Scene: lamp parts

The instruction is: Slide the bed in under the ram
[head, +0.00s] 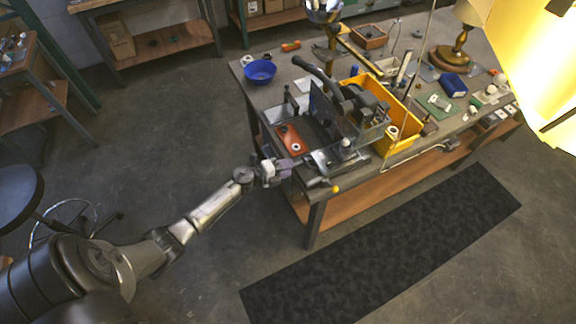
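A dark press-like machine (318,103) with a long black lever stands near the left end of the workbench. An orange-red plate (286,133) with small pale round pieces on it lies low at the machine's left side; it looks like the bed. The ram is hard to make out behind the upright parts, and I cannot tell how far the bed lies from it. My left gripper (280,169) is at the bench's front left edge, just in front of the plate and apart from it. Its fingers are too small to read. My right gripper is out of view.
The workbench (250,92) also carries a blue bowl (260,72), a yellow bin (403,137), a blue box (453,85) and a brass lamp (454,56). A bright yellow shade fills the upper right. Floor left of the bench is open; a dark mat (390,240) lies in front.

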